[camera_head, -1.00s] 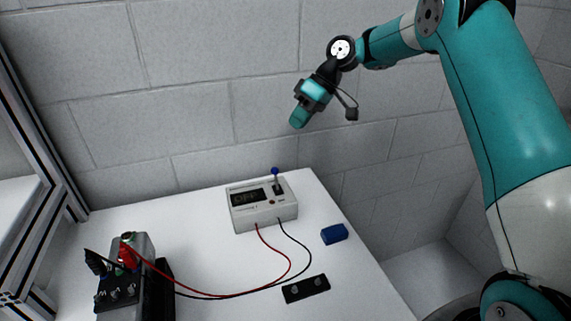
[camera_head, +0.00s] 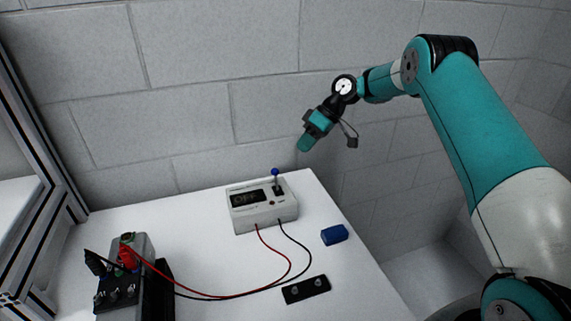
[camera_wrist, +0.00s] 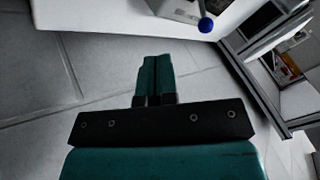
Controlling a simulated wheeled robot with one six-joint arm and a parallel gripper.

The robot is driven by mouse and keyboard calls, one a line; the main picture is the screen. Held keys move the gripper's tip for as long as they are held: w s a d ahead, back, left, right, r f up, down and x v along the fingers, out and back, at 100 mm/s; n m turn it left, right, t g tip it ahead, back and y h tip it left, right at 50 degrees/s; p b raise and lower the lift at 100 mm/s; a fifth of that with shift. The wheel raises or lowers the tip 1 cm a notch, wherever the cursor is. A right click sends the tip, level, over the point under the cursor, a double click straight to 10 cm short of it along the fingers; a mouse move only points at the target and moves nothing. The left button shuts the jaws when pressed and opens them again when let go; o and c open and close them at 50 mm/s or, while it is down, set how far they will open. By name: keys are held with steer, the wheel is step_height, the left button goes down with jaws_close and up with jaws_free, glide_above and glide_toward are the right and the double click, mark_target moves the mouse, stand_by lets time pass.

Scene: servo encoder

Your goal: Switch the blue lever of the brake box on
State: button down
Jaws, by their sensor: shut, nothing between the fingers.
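The brake box (camera_head: 262,214) is a light grey box on the white table, with a dark display that appears to read OFF. Its lever (camera_head: 276,183) stands on the top right of the box and ends in a blue ball (camera_head: 275,171). In the wrist view the blue ball (camera_wrist: 206,25) shows at the top right, beside part of the box (camera_wrist: 176,10). My gripper (camera_head: 303,149) is above and to the right of the lever in the head view, apart from it. In the wrist view its teal fingers (camera_wrist: 156,66) are shut together and empty.
A blue block (camera_head: 334,234) and a black plate with two knobs (camera_head: 306,289) lie on the white table (camera_head: 200,255). Red and black cables run from the box to a device (camera_head: 118,290) at the left. A metal frame stands far left; a wall is behind.

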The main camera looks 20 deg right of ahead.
mark_target(276, 178)
steer(key=a+f+p, duration=0.1)
steer(key=a, duration=0.1)
steer(key=s+a+f+p, duration=0.1)
steer(key=a, duration=0.1)
steer(key=s+a+f+p, duration=0.1)
steer(key=a+f, duration=0.1)
steer(key=shift+a+p, duration=0.3)
steer(key=shift+a, duration=0.1)
steer(key=shift+d+b, duration=0.15)
steer(key=shift+b, duration=0.35)
